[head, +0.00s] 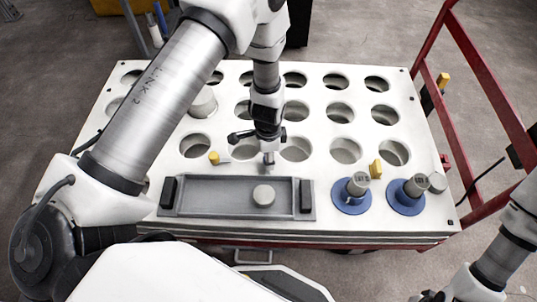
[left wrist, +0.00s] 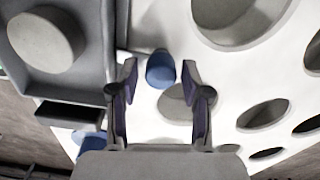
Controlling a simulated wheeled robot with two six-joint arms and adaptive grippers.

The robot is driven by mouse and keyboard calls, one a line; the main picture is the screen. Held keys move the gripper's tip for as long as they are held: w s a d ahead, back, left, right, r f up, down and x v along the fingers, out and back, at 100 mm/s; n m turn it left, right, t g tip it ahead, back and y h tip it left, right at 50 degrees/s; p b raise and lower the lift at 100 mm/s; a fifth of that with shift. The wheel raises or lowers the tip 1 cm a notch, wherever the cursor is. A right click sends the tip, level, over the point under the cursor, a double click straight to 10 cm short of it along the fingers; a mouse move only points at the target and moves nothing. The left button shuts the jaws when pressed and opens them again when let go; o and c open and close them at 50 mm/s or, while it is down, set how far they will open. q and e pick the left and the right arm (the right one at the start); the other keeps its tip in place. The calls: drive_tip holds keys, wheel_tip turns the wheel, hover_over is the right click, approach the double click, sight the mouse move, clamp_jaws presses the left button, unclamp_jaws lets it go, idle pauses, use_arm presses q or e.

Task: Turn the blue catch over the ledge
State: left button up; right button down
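The blue catch (left wrist: 160,70) shows in the left wrist view as a short rounded piece beside the grey tray's edge. In the head view it is a small bluish piece (head: 268,158) at the tray's back edge, mostly hidden under my left gripper (head: 268,146). The grey tray (head: 215,205) lies along the front of the white perforated table, with a round grey puck (head: 263,195) in it. In the left wrist view the fingers are apart on either side of the catch, with no clear contact. My right gripper (head: 435,296) is cut off at the bottom right.
Two yellow catches (head: 214,158) (head: 375,168) sit near the tray and the blue-based posts (head: 352,198). A grey cylinder (head: 203,103) stands in a hole behind. A red rail frame (head: 485,75) rises at the right. The other holes look empty.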

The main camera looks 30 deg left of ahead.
use_arm(q)
wheel_tip(320, 180, up, 12)
idle(0.6)
idle(0.4)
